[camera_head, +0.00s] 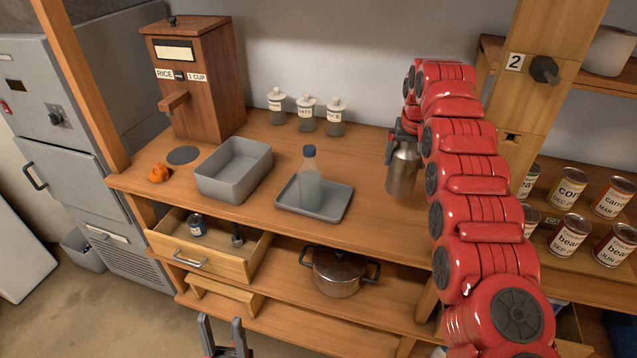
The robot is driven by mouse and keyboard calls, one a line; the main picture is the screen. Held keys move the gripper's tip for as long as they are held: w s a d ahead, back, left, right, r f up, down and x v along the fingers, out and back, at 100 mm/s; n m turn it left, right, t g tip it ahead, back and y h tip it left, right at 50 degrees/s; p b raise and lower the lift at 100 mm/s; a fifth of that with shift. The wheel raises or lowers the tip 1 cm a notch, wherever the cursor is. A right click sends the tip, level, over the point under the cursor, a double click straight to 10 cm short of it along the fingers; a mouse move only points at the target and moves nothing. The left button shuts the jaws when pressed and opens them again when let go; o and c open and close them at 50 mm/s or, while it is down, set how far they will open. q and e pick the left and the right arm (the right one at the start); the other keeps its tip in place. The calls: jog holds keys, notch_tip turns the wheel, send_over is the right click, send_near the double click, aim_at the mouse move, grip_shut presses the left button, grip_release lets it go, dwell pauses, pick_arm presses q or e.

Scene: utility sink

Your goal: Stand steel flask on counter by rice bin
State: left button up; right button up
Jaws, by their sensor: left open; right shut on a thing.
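The steel flask (402,170) stands upright at the right part of the wooden counter (265,224), or just above it; I cannot tell if its base touches. My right gripper (404,138) is shut on the flask near its top, and the red arm hides part of that side. The rice bin (206,95), a brown wooden dispenser with a RICE label, stands at the back left of the counter, well apart from the flask. My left gripper (224,338) is open and empty at the bottom edge, in front of the low shelves.
A grey tub (232,187), an orange item (158,173), a dark disc (183,155) and a grey tray (330,204) with a clear bottle (309,180) stand on the counter. Three jars line the back. An open drawer (208,262) juts out below. Cans fill the right shelf.

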aim_at(409, 188)
jog(key=shift+d+r, duration=0.15)
jog(key=shift+d, duration=0.6)
jog(key=shift+s+d+r, duration=0.15)
jog(key=shift+d+r, duration=0.05)
jog(key=shift+d, duration=0.25)
notch_tip(409, 188, down, 2)
jog(key=shift+f+b, duration=0.15)
jog(key=shift+b, duration=0.5)
notch_tip(409, 188, down, 8)
jog(key=p, duration=0.3)
jog(key=shift+r, duration=0.25)
jog(key=shift+f, duration=0.1)
jog(key=shift+f, duration=0.1)
jog(key=o, duration=1.6)
